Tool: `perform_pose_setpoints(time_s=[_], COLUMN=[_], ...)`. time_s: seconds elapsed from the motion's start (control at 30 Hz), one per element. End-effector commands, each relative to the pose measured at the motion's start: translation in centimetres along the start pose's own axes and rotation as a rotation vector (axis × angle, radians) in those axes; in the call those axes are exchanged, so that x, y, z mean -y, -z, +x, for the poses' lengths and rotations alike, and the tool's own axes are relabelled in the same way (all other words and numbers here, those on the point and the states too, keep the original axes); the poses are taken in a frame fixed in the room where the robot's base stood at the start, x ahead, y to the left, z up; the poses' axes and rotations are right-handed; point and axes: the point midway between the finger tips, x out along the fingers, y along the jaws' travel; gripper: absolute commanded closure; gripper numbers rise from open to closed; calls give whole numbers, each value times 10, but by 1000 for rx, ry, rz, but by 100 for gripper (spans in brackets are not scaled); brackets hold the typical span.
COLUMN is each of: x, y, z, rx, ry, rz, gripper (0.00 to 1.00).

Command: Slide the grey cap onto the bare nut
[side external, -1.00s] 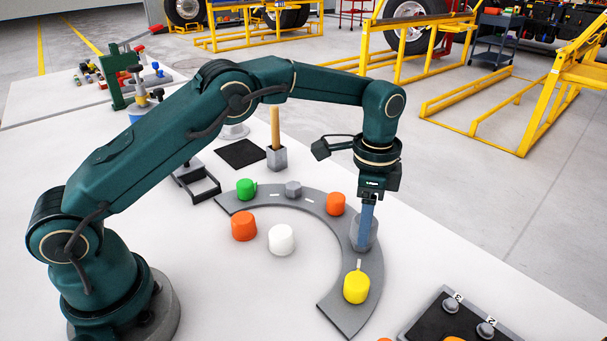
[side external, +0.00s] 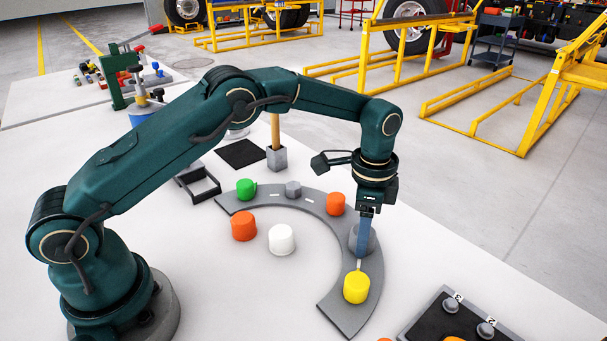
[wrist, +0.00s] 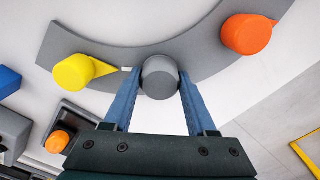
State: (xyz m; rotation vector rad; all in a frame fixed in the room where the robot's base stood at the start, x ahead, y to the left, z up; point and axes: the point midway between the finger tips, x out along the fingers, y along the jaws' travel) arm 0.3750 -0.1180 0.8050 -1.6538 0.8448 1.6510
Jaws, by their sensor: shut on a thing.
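My gripper (side external: 363,250) points down over the right side of the grey curved plate (side external: 345,318). Its blue fingers are shut on the grey cap (side external: 372,240), one finger on each side in the wrist view, where the cap (wrist: 160,78) shows as a round grey top. The cap is at the plate, between an orange cap and a yellow cap. The fingers partly hide it, and I cannot tell whether it touches the plate or what is under it. A bare grey nut (side external: 293,189) shows on the plate between the green and orange caps.
On the plate are a green cap (side external: 245,188), an orange cap (side external: 336,204) and a yellow cap (side external: 356,287). Another orange cap (side external: 244,226) and a white cap (side external: 281,239) stand on the table inside the curve. A black tray (side external: 420,325) is at front right.

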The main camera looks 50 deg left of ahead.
Motion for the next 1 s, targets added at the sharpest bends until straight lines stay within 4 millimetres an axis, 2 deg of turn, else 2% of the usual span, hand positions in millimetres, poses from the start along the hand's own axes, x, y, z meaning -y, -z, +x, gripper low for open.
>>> perform_pose_setpoints(time_s=[0.27,0.3,0.37,0.4,0.73,1.0], x=[0,0,0,0,0,1], y=[0,0,0,0,0,1], z=[0,0,0,0,-3,-37], rx=[-1,-1,-1,-1,-1,-4], ry=[1,1,1,1,1,4], rz=[0,0,0,0,0,0], gripper=[100,39,16,8,8,8])
